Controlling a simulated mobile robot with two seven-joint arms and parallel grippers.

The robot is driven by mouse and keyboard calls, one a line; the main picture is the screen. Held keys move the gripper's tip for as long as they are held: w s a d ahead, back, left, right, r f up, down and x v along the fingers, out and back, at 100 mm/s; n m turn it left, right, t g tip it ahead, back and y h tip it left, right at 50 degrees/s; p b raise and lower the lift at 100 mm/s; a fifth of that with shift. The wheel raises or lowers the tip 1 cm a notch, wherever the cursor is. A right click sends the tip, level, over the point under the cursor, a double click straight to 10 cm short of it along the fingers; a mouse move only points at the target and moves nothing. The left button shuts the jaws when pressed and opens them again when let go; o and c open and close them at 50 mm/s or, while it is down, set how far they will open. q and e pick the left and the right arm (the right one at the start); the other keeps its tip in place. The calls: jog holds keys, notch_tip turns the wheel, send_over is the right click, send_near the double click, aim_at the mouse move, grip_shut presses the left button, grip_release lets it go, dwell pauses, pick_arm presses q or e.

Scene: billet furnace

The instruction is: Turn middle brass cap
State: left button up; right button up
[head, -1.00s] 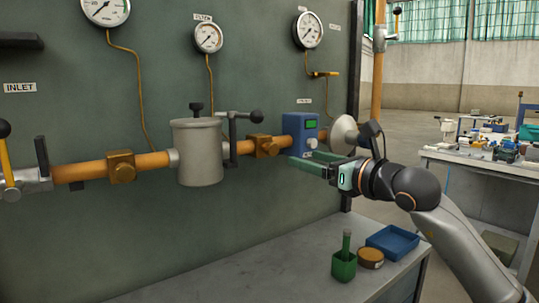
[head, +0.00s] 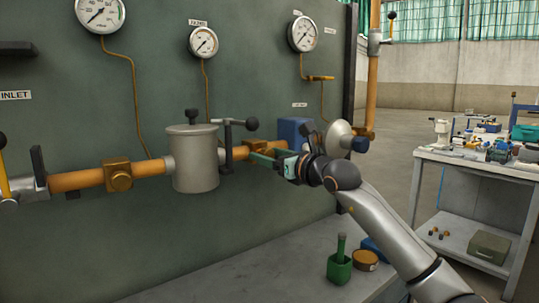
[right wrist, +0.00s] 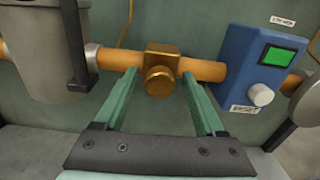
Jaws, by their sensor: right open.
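The middle brass cap (right wrist: 159,81) is a round knob on the front of a square brass block in the copper pipe. In the right wrist view it stands between my two green fingers, ahead of the palm; I see no clear contact. My right gripper (right wrist: 160,90) is open, one finger on each side of the cap. In the head view my right gripper (head: 266,157) covers much of this fitting, and only part of the brass block (head: 248,155) shows. Another brass cap (head: 121,181) sits further left on the pipe. My left gripper is not in view.
A blue box (right wrist: 262,62) with a green screen and a white knob is close right of the gripper. A grey canister (head: 193,160) and a black-knobbed lever (head: 228,140) are to the left. A green cup (head: 339,270) stands on the bench below.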

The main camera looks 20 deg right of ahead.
jog(key=shift+c, duration=0.4)
grip_shut()
